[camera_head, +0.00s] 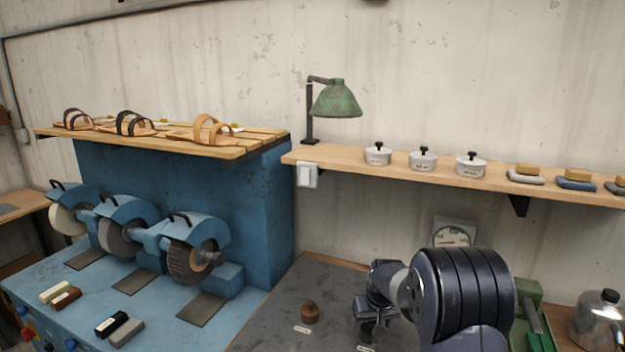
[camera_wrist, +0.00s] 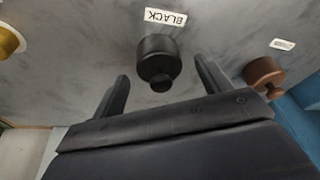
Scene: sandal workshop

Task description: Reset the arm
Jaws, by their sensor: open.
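My arm reaches over the grey bench top at the lower right of the head view, and its dark links hide what lies behind them. In the wrist view my gripper (camera_wrist: 162,85) is open, with its two dark fingers apart. A black knobbed piece (camera_wrist: 158,58) stands on the bench between and just beyond the fingertips, and I see no contact. A label reading BLACK (camera_wrist: 165,17) lies beside it. A brown knobbed piece (camera_wrist: 265,74) stands right of the fingers; a brown piece also shows in the head view (camera_head: 310,313).
A blue grinding machine (camera_head: 265,215) with several wheels stands at left, under a slatted shelf of sandals (camera_head: 212,132). A wall shelf (camera_head: 340,163) holds a green lamp (camera_head: 337,99), white pots (camera_head: 422,159) and brushes. A metal kettle (camera_head: 597,320) stands at far right.

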